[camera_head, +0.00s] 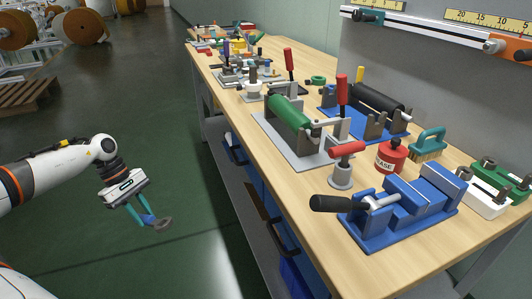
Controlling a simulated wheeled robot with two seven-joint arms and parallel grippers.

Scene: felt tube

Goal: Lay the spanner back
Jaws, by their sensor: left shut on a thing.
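My left gripper (147,217) hangs over the green floor, left of the bench and apart from it. Its teal and blue fingers are shut on a small dark grey thing (163,224), which looks like the spanner seen nearly end-on. Most of it is hidden or too small to make out. The long wooden bench (222,95) runs from the near right to the far back. I cannot make out a free place for a spanner on it. My right gripper is not in view.
On the bench stand a blue vice (415,205) with a black handle, a green roller (289,111), a black roller (378,98), a red can (390,156) and a teal brush (429,144). A ruler rail (425,22) hangs above.

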